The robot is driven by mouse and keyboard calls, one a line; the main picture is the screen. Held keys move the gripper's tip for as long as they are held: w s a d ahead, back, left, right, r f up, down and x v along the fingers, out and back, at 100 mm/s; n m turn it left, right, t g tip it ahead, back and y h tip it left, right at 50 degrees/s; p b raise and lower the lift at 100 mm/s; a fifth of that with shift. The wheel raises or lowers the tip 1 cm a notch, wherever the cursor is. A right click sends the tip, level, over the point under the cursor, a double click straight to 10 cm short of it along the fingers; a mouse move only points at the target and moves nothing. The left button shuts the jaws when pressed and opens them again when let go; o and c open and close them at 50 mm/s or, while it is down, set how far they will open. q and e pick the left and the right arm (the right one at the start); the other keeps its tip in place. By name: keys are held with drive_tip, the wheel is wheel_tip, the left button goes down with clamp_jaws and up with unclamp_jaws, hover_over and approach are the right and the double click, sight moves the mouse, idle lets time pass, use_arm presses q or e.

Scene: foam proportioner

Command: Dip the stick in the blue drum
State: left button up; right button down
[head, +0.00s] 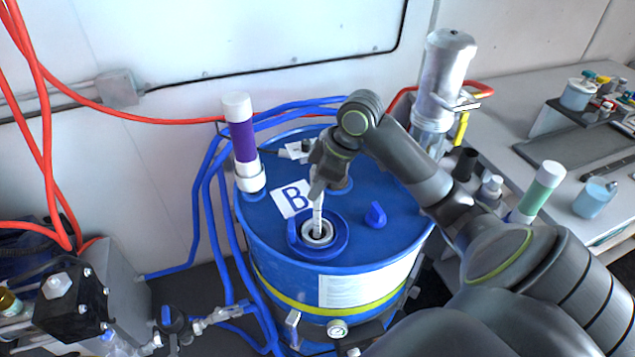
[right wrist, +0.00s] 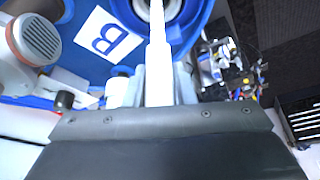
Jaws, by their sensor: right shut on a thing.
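The blue drum (head: 285,262) stands in the middle of the head view, with a white label marked B (head: 292,198) on its lid. A round open port (head: 318,233) with a blue collar is near the lid's front edge. My right gripper (head: 317,190) is above the port and shut on the white stick (head: 318,215). The stick points down, and its lower end is at or inside the port opening; its tip is hidden. In the right wrist view the stick (right wrist: 157,60) runs from the jaws toward the port. My left gripper is not in view.
A blue cap (head: 375,215) lies on the lid right of the port. A purple tube (head: 241,140) stands at the lid's left edge, and a silver cylinder (head: 445,75) stands behind right. A green tube (head: 540,190) and a blue beaker (head: 594,198) are at the right. Blue hoses (head: 202,200) run left of the drum.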

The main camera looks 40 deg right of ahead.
sight(312, 168)
drive_tip(key=shift+r+p, duration=3.4)
drive_tip(key=shift+r, duration=0.1)
drive_tip(key=shift+r+p, duration=0.45)
drive_tip(key=shift+r, duration=1.2)
wheel_tip(312, 168, up, 11)
drive_tip(key=shift+f, duration=0.3)
